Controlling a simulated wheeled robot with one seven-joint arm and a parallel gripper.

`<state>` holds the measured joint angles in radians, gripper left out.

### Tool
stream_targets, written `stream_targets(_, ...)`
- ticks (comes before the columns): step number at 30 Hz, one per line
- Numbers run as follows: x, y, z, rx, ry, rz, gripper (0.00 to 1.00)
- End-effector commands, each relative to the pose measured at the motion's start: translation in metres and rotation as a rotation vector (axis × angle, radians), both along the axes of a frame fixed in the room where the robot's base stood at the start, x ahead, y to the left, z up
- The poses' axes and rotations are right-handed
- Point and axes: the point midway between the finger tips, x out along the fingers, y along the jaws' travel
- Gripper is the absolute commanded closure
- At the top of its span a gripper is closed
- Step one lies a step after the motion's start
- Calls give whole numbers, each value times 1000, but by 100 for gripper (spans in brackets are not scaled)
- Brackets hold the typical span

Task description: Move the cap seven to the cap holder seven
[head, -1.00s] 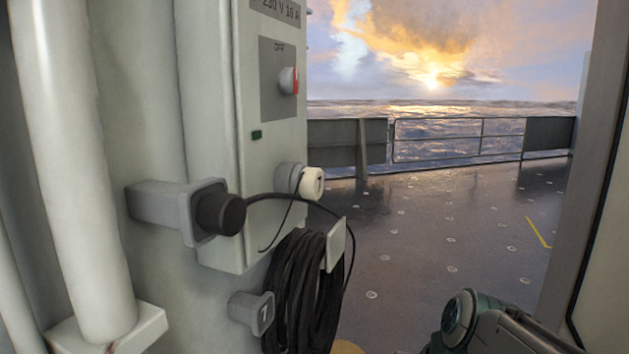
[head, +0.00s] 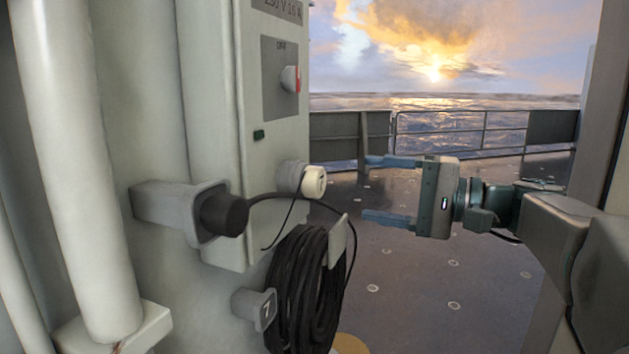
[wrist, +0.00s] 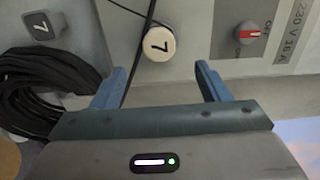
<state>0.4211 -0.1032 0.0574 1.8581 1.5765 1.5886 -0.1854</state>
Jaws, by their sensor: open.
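The cap seven (head: 313,182) is a round cream cap marked 7, on a socket at the lower front of the grey electrical box. It also shows in the wrist view (wrist: 158,44), ahead of and between my fingers. The cap holder seven (head: 256,309) is a small grey block marked 7, low on the wall left of the cable coil. It shows at the upper left of the wrist view (wrist: 42,26). My gripper (head: 378,190) is open and empty, to the right of the cap and apart from it, with its blue fingers pointing left.
A black cable coil (head: 300,290) hangs below the box. A black plug (head: 224,215) sits in a grey holder left of the cap, and its cable runs past the cap. A red switch (head: 291,79) is above. Open deck (head: 420,270) lies to the right.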

Motion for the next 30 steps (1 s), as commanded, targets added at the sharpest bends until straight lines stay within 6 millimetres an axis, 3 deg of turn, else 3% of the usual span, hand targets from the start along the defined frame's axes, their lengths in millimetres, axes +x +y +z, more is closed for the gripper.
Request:
stream_targets(10,4,10,0,-2,2,0,31)
stream_targets(22,22,63,-2,-2,1,3,31)
stream_targets(30,30,82,-1,-2,2,0,31)
